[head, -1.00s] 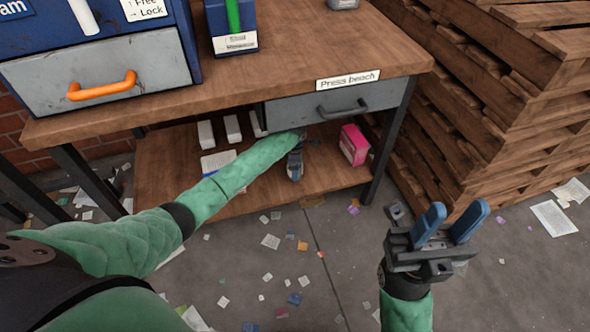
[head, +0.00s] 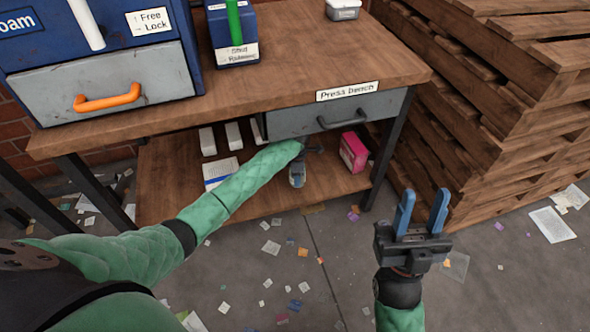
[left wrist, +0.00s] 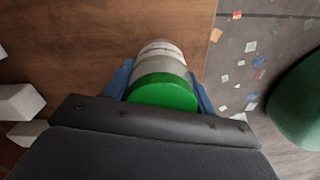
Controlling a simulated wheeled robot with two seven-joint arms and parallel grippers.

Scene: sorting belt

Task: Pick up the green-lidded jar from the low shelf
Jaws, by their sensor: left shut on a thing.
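The green-lidded jar (left wrist: 163,92) shows in the left wrist view, with a pale label on its greyish body. The blue fingers of my left gripper (left wrist: 162,88) are on either side of it, shut on the jar. In the head view my left arm reaches under the bench to the low shelf (head: 165,185). My right gripper (head: 422,212) is open and empty, upright over the floor at the right.
The press bench (head: 300,85) with a grey drawer (head: 340,112) overhangs the shelf. A pink box (head: 353,152) stands right of my left gripper, and white boxes (head: 233,134) stand to its left. Stacked pallets (head: 490,110) block the right. Paper scraps litter the floor.

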